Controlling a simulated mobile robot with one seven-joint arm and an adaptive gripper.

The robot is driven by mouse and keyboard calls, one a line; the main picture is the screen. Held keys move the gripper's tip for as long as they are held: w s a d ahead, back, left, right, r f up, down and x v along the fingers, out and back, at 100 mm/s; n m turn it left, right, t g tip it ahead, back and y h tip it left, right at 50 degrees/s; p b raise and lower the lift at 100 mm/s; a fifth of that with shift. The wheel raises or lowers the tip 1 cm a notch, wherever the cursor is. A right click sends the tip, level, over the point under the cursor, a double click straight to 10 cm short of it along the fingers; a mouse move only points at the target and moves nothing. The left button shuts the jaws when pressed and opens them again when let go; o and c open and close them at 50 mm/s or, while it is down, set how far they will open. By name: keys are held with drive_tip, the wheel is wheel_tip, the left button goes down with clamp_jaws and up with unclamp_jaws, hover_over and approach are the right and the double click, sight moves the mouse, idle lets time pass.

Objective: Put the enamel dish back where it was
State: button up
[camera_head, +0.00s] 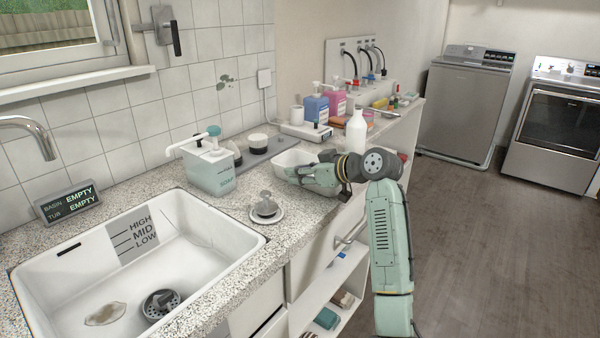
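The gripper covers part of the dish's near wall. I cannot tell whether the fingers hold the rim or are only beside it, nor whether the dish is lifted.
A pump dispenser (209,167) and a sink strainer plug (266,206) stand left of my gripper. Behind the arm are a white bottle (356,132), blue and pink pump bottles and a scale. The white sink (200,215) is at left.

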drive_tip(key=shift+s+d+r+b, duration=0.15)
drive_tip(key=shift+s+d+b, duration=0.1)
drive_tip(key=shift+d+b, duration=0.1)
drive_tip(key=b+v, duration=0.3)
drive_tip(key=v, duration=0.8)
drive_tip(key=shift+s+r, duration=0.1)
drive_tip(key=shift+r, duration=0.1)
